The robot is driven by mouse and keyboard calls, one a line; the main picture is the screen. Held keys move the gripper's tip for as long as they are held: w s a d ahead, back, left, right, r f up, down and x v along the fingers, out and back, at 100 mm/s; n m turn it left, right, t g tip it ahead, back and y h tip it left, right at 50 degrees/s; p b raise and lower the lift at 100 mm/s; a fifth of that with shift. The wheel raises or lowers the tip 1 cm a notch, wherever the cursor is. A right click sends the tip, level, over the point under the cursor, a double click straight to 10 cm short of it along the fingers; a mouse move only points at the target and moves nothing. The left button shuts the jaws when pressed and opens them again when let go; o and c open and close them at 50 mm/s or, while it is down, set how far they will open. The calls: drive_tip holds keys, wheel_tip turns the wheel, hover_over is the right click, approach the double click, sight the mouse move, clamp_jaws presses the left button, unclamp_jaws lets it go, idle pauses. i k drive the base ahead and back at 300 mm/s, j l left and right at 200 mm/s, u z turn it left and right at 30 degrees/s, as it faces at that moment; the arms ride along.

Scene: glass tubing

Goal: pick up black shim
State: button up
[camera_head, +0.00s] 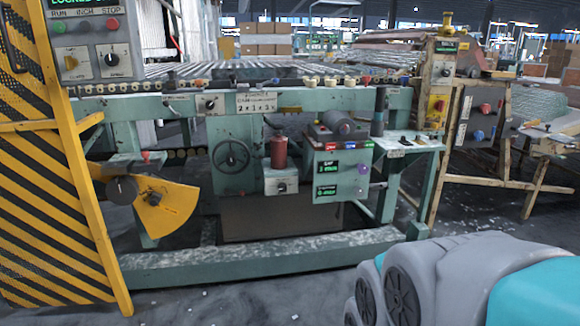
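I cannot pick out the black shim with certainty. Small dark pieces (404,141) lie on the pale green side shelf (428,145) at the right end of the machine. They are too small to identify. A dark upright cylinder (377,112) stands just left of them. My gripper is not in view. Only grey and teal links of my arm show at the lower right, well in front of the shelf.
A green roller machine (230,103) spans the middle, with a handwheel (231,156), red cylinder (279,152) and control box (338,172). A yellow-black striped guard (45,190) stands left. A wooden trestle (495,177) is at right. The front floor is mostly clear.

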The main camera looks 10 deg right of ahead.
sight(405, 143)
drive_tip(key=i+l+z, duration=0.45)
drive_tip(key=i+l, duration=1.2)
drive_tip(key=i, duration=0.15)
